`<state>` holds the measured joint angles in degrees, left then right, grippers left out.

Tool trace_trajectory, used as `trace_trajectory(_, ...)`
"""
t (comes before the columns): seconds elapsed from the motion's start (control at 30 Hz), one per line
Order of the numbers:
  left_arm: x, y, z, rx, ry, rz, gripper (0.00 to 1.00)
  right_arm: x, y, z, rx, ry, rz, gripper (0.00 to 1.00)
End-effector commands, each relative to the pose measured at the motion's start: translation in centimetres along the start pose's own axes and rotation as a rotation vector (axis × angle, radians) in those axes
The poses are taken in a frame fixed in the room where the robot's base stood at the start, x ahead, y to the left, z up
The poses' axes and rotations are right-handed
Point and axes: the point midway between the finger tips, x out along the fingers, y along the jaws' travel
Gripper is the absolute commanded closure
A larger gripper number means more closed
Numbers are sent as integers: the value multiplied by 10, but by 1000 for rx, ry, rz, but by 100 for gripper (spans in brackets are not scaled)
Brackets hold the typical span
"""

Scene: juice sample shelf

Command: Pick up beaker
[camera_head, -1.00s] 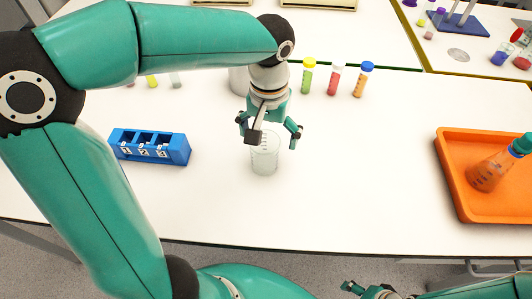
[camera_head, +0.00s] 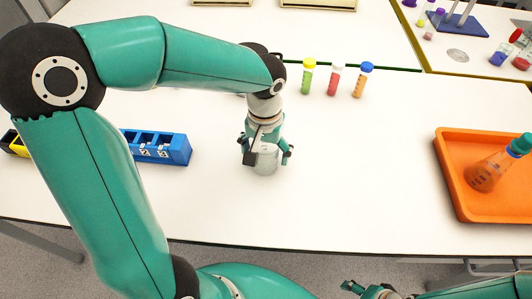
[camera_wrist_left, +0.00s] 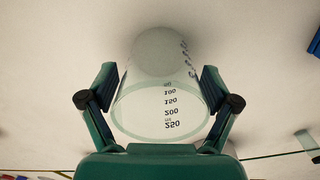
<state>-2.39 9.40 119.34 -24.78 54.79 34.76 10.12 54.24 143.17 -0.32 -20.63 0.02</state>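The clear glass beaker (camera_head: 265,163) stands upright on the white table near the middle of the head view. In the left wrist view the beaker (camera_wrist_left: 160,95) shows its round rim and volume marks, and it looks empty. My left gripper (camera_head: 267,155) points down over it, with one finger on each side. In the wrist view the fingers of this gripper (camera_wrist_left: 160,88) lie against or very close to the glass; I cannot tell whether they press on it. My right gripper (camera_head: 368,290) is at the bottom edge, partly cut off and away from the beaker.
A blue numbered rack (camera_head: 174,150) stands left of the beaker, partly behind my arm. Three capped tubes, green (camera_head: 308,78), red (camera_head: 334,80) and orange (camera_head: 362,80), stand behind. An orange tray (camera_head: 455,190) with a flask (camera_head: 490,170) is at right. Table between is clear.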

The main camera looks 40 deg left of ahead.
Motion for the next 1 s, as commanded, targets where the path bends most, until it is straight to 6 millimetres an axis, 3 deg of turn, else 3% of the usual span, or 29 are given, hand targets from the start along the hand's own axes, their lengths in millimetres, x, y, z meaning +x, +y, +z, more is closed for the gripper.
trace_trajectory(0.03,0,0,0,0,0,0,28,0,0,0,0,0,0,30)
trace_trajectory(0.27,0,0,0,0,0,0,66,0,0,0,0,0,0,30)
trace_trajectory(0.63,-3,0,0,0,0,0,67,0,0,0,0,0,0,30)
trace_trajectory(0.67,-4,0,0,0,0,1,73,0,0,0,0,0,0,30)
trace_trajectory(0.73,-9,0,0,0,1,1,73,0,0,0,0,0,0,30)
trace_trajectory(1.0,-51,1,-2,0,7,3,73,-1,0,0,0,0,0,30)
